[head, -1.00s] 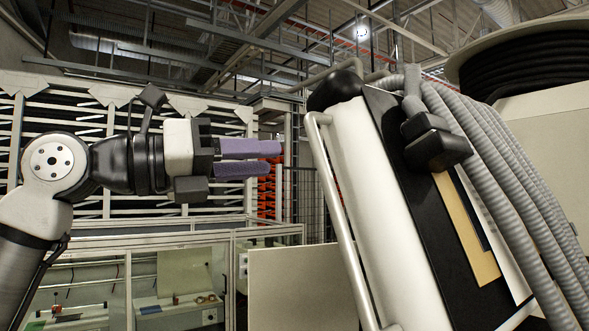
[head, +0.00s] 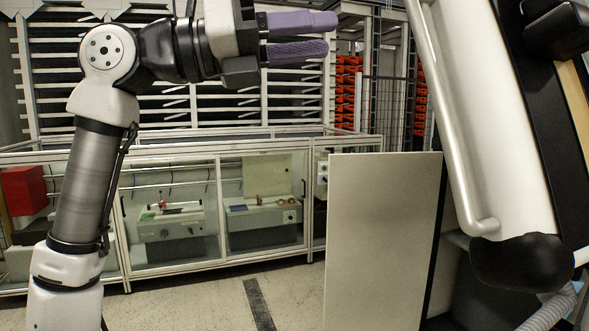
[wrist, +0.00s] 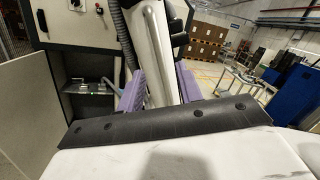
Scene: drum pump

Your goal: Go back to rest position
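My gripper (head: 322,36) has two purple fingers and points right, near the top centre of the head view. In the wrist view (wrist: 160,72) its fingers stand apart with nothing held between them. The large white machine with a metal handle bar (head: 452,110) stands at the right of the head view, and its top is cut off. It lies to the right of my fingertips with a gap in the picture. In the wrist view a white and metal tilted part (wrist: 157,55) shows beyond and between the fingers.
A pale upright panel (head: 380,240) stands left of the machine. A long glazed cabinet (head: 215,262) with devices inside runs behind my arm. A red box (head: 22,190) is at far left. Bare floor (head: 200,305) shows below. Blue panels (wrist: 290,95) are right in the wrist view.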

